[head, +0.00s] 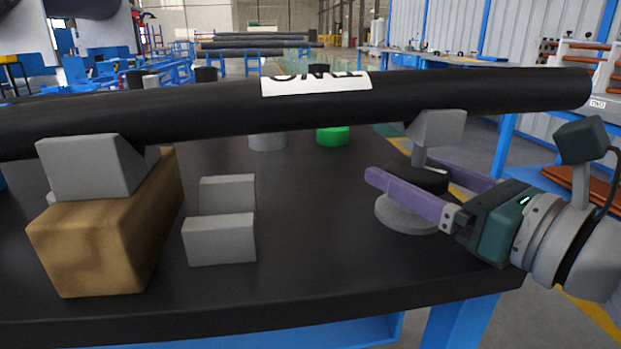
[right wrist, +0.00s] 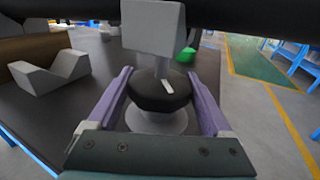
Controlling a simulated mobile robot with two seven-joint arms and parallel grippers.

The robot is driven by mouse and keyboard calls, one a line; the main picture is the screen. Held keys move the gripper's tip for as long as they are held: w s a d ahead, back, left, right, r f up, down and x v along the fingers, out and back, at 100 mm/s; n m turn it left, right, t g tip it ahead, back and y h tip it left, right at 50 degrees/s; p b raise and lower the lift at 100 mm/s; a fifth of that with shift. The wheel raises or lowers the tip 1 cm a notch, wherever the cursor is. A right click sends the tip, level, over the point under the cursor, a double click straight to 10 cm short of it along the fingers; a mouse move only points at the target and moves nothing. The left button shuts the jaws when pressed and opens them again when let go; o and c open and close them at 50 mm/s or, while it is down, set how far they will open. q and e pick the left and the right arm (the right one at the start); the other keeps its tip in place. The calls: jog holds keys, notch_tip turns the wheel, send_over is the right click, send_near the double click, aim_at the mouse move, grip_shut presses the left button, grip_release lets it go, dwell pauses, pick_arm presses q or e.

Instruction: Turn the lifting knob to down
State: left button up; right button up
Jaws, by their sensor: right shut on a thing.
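The lifting knob is a dark, faceted disc (head: 422,180) on a round grey base (head: 392,212). It sits under a grey support block (head: 436,128) on a stem. In the right wrist view the knob (right wrist: 150,95) shows a short white mark on its top. My right gripper (head: 402,167) has purple fingers, one on each side of the knob, and is shut on it. The right wrist view also shows both fingers (right wrist: 160,76) flanking the knob. A long black pipe (head: 180,108) lies across the supports. My left gripper is not in view.
At the left, a grey V block (head: 88,168) on a brown block (head: 85,245) sits under the pipe. An empty grey V block (head: 220,240) stands mid-table. A green cylinder (head: 333,136) and a grey one (head: 267,141) stand behind. The dark tabletop (head: 310,235) is clear left of my right gripper.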

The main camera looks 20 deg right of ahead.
jog(key=n+g+y+b, duration=0.1)
jog(key=n+y+b, duration=0.1)
jog(key=y, duration=0.1)
jog(key=n+g+y+b, duration=0.1)
jog(key=n+y+b, duration=0.1)
jog(key=y, duration=0.1)
jog(key=shift+f+g+b, duration=0.2)
jog(key=shift+g+b, duration=0.1)
jog(key=shift+b, duration=0.1)
jog(key=n+g+y+b, duration=0.1)
jog(key=n+g+y, duration=0.1)
jog(key=n+g+y+b, duration=0.1)
jog(key=n+y, duration=0.1)
jog(key=shift+r+g+y+b, duration=0.2)
jog(key=shift+g+y+b, duration=0.1)
jog(key=shift+g+y, duration=0.1)
jog(key=shift+n+g+y+b, duration=0.35)
jog(key=shift+n+g+y, duration=0.25)
jog(key=shift+n+g, duration=0.25)
jog(key=shift+s+a+g, duration=0.1)
jog(key=shift+g, duration=0.15)
jog(key=o, duration=1.2)
jog(key=shift+c, duration=0.2)
